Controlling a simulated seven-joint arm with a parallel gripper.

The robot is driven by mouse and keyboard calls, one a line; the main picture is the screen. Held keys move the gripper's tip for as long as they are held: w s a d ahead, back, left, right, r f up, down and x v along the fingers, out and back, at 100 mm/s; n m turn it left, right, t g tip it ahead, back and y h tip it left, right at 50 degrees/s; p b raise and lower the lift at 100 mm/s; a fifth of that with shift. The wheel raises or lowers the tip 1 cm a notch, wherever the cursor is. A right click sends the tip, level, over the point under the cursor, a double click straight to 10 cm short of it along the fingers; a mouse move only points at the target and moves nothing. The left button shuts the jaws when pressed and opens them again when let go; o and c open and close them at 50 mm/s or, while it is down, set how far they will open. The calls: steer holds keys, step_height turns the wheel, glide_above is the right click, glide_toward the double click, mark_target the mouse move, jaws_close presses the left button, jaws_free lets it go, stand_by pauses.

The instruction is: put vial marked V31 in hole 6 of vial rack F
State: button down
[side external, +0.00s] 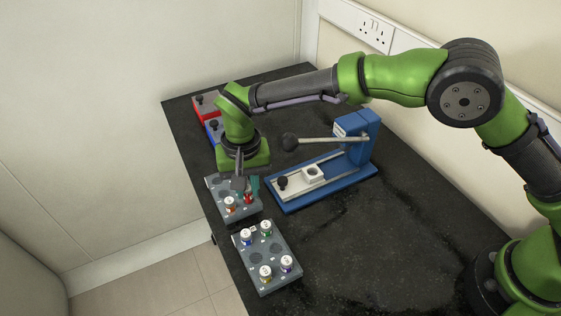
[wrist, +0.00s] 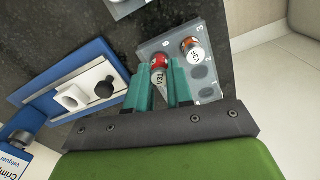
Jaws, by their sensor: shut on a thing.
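A vial with a red cap (wrist: 159,62) and a label that reads V31 is between the teal fingertips of my gripper (wrist: 165,80), which is shut on it. In the side view the red vial (side external: 248,199) is under my gripper (side external: 246,187), at the near end of a grey rack (side external: 215,188). In the wrist view it is beside the printed 6 on this rack (wrist: 214,28). I cannot tell how deep it sits in hole 6. An orange-marked vial (wrist: 192,49) stands by the printed 3; it also shows in the side view (side external: 230,204). The rack's letter is not readable.
A second grey rack (side external: 268,258) nearer the camera holds several vials. A blue crimping press (side external: 325,178) with a long lever stands right of my gripper. The dark bench at right is clear.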

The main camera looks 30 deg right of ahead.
steer(key=shift+f, duration=0.15)
steer(key=shift+f, duration=0.4)
stand_by(0.4)
steer(key=c, duration=0.7)
jaws_free()
steer(key=shift+o, duration=0.3)
steer(key=shift+s+a, duration=0.1)
steer(key=shift+a, duration=0.05)
steer(key=shift+r, duration=3)
